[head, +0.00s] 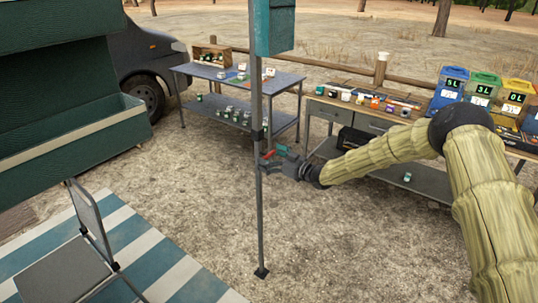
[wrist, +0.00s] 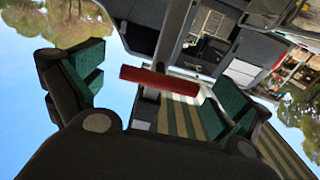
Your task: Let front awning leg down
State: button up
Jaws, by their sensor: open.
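The front awning leg is a grey upright pole (head: 257,215) in the middle of the head view, with a dark foot (head: 261,272) at its lower end. I cannot tell whether the foot touches the ground. A red handle (head: 268,154) sits on the leg at about mid-height. In the wrist view the red handle (wrist: 158,77) lies crosswise in front of the grey pole (wrist: 176,35). My gripper (head: 277,160) is open beside the leg at the handle, reaching in from the right.
A teal box (head: 275,28) hangs by the leg's top. A folding chair (head: 75,255) stands on a striped mat (head: 150,262) at left. A grey table (head: 245,83) and a workbench (head: 365,105) with coloured bins (head: 485,90) stand behind. Gravel right of the foot is clear.

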aim_at(261, 176)
jog(key=shift+w+a, duration=0.2)
jog(key=shift+a, duration=0.05)
jog(key=c, duration=1.4)
notch_tip(261, 176, down, 12)
jog(key=b, duration=0.9)
jog(key=o, duration=1.4)
jog(key=shift+s+d, duration=0.1)
